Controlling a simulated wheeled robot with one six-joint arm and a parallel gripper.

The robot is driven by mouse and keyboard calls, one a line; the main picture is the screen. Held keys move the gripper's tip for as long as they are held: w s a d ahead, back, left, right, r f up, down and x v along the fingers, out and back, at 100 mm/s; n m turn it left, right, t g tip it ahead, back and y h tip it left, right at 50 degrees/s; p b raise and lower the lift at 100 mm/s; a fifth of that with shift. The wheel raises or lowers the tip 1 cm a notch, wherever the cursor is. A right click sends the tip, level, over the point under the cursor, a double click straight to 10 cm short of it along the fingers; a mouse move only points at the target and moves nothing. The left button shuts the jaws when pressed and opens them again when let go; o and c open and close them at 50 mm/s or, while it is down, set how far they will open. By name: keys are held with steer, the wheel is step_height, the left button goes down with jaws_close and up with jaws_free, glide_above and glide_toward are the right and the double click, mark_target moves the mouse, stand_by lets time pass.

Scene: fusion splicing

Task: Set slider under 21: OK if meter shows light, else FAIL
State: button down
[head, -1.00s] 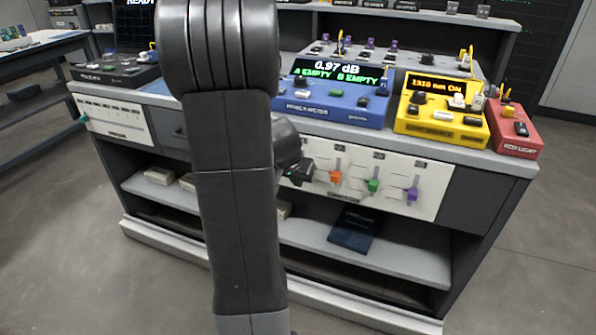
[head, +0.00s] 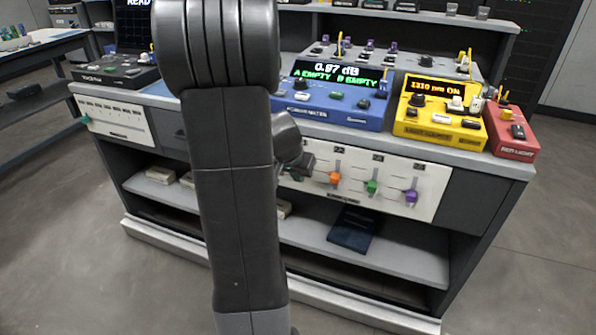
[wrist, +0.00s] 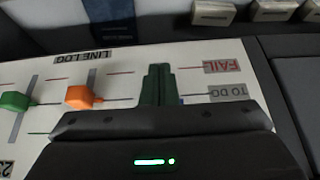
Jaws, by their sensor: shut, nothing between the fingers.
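The blue power meter (head: 330,108) on the bench reads 0.97 dB, with A EMPTY and B EMPTY below. The white LINE LOG panel (head: 430,184) on the bench front carries an orange slider (head: 335,179), a green slider (head: 371,187) and a purple slider (head: 411,197). My gripper (wrist: 159,84) is shut and empty at the panel, beside the orange slider (wrist: 83,97). A sliver of blue (wrist: 182,101) shows beside the fingers; the rest is hidden. Upside-down FAIL (wrist: 214,66) and TO DO (wrist: 229,92) labels lie right of the fingers. The label 21 cannot be made out.
A yellow light source (head: 441,112) reads 1310 nm ON, with a red-light box (head: 511,132) on its right. A dark blue folder (head: 352,229) lies on the shelf below the panel. My arm hides the bench's left middle.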

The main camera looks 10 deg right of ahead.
steer(key=shift+r+p, duration=0.65)
steer(key=shift+r, duration=0.4)
steer(key=shift+f, duration=0.2)
steer(key=s+a+b, duration=0.4)
steer(key=s+b, duration=0.1)
steer(key=shift+s+f, duration=0.4)
steer(key=shift+f, duration=0.05)
stand_by(0.3)
steer(key=w+d+p, duration=0.3)
steer(key=w+d, duration=0.1)
steer(key=w, duration=0.1)
steer(key=shift+w+p, duration=0.4)
steer(key=shift+r, duration=0.1)
stand_by(0.5)
